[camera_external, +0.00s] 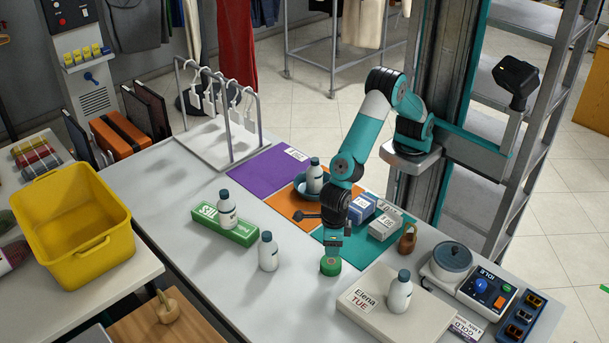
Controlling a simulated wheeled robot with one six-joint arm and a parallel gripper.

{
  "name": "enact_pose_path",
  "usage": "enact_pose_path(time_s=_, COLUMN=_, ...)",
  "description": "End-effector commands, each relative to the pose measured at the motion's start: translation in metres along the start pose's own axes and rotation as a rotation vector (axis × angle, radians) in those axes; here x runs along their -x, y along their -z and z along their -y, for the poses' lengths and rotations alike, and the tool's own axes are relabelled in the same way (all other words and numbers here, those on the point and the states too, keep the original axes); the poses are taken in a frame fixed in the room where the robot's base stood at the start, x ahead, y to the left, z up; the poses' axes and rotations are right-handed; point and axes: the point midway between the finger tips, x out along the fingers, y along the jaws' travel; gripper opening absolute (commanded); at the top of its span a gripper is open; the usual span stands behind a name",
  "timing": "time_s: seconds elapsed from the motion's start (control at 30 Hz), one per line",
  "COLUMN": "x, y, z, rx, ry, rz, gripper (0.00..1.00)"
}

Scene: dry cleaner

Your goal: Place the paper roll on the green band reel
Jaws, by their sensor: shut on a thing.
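My gripper (331,256) points straight down over the front part of the white table. Its fingertips meet a small round green reel (330,267), the only thing visible between them, and it is shut on it. The reel is on or just above the table, left of the beige box; which one I cannot tell. I cannot make out a paper roll anywhere; it may be hidden behind my arm or the other things.
A white bottle (399,292) stands on the beige box (420,322). Blue and grey boxes (384,224) lie on the teal mat (349,257). The front left tabletop is clear.

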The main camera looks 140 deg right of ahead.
Motion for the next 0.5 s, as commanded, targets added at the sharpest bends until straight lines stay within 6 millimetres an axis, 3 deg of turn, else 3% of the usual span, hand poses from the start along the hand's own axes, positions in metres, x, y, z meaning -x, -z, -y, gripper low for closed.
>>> enact_pose_path(time_s=0.17, x=-0.014, y=0.0, z=0.0, rx=0.0, ry=0.001, rz=-0.001, gripper=0.2)
enact_pose_path(time_s=0.33, x=-0.04, y=0.0, z=0.001, rx=0.0, ry=0.003, rz=-0.002, gripper=0.2)
enact_pose_path(time_s=0.5, x=-0.047, y=0.0, z=0.0, rx=0.0, ry=-0.001, rz=0.0, gripper=0.2)
